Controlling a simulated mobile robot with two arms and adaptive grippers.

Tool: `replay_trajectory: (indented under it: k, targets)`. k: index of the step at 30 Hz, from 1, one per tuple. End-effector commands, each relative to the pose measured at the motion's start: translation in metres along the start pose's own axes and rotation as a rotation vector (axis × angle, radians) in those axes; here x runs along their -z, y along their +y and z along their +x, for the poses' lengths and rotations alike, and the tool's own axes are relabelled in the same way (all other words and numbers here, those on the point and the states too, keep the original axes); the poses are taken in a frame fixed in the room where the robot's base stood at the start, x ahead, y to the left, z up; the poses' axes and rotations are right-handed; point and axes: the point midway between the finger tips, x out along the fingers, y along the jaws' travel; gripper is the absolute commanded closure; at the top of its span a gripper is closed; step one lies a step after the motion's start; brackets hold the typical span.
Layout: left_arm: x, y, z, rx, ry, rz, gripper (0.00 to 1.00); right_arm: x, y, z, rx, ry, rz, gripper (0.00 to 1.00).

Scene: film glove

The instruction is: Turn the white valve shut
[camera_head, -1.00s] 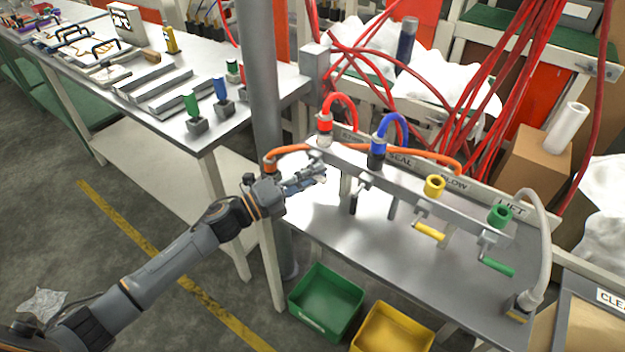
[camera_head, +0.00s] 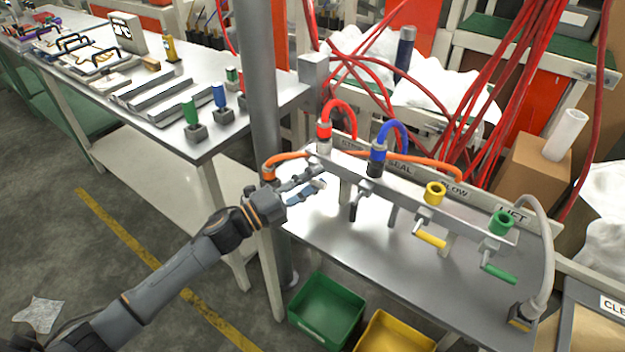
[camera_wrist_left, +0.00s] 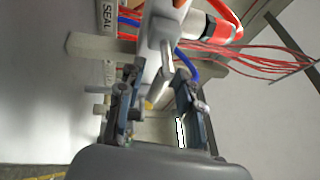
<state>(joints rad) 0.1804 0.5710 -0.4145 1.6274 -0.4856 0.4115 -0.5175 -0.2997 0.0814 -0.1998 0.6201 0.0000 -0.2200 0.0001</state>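A grey valve bar (camera_head: 410,188) stands on the metal bench. A red coupling (camera_head: 324,132), a blue coupling (camera_head: 378,153), a yellow socket (camera_head: 435,192) and a green socket (camera_head: 502,222) sit along it. Below hang a dark handle (camera_head: 357,205), a yellow handle (camera_head: 431,240) and a green handle (camera_head: 498,273). My left gripper (camera_head: 318,182) is at the bar's left end, below the red coupling. In the left wrist view its open fingers (camera_wrist_left: 157,100) straddle a whitish valve lever (camera_wrist_left: 165,62); contact cannot be told. No white handle shows clearly in the head view. My right gripper is out of view.
A green bin (camera_head: 327,308) and a yellow bin (camera_head: 395,333) stand below the bench. A grey post (camera_head: 258,90) rises beside my left gripper. Red hoses (camera_head: 500,90) hang behind the bar. A white hose (camera_head: 545,240) stands at the bench's right end.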

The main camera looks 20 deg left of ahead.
Motion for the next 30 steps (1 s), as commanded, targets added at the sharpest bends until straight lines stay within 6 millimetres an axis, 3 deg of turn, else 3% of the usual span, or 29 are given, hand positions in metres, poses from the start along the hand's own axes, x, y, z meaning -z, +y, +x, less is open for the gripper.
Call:
replay_trajectory:
  k: [11,24,30]
  targets:
    - [0.0,0.001,-0.008,-0.001,0.0,0.001,0.63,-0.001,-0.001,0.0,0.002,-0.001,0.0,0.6]
    - [0.0,0.001,-0.094,-0.003,0.0,0.001,0.63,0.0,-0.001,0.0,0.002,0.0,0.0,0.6]
    - [0.0,0.001,-0.116,-0.002,0.0,0.0,0.63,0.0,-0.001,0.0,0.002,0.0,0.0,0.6]
